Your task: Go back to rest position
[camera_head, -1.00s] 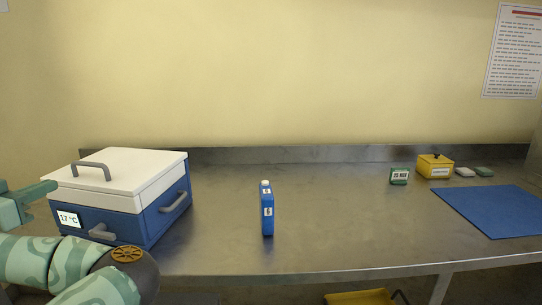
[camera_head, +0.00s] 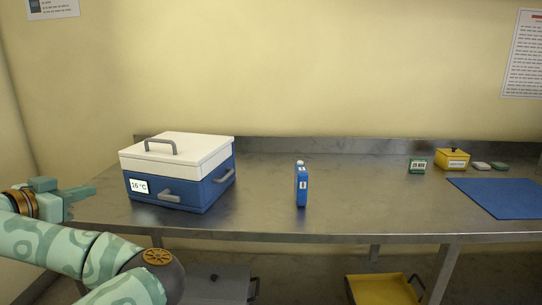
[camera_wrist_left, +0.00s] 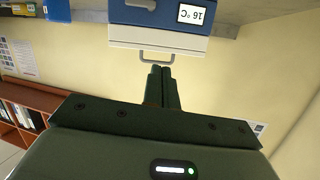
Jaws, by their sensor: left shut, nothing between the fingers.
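My left gripper (camera_head: 82,192) is at the left of the head view, in front of and to the left of the incubator, apart from it. Its fingers are shut with nothing between them; in the left wrist view the two dark fingers (camera_wrist_left: 160,85) lie together. The incubator (camera_head: 180,185) is a blue box with a white lid, closed, with grey handles and a display reading 16 °C. It shows upside down in the left wrist view (camera_wrist_left: 150,38), beyond the fingertips. My right gripper is not in view.
A blue bottle (camera_head: 302,186) stands upright on the steel bench (camera_head: 370,200). Below are a grey bin (camera_head: 215,283) and a yellow bin (camera_head: 380,288).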

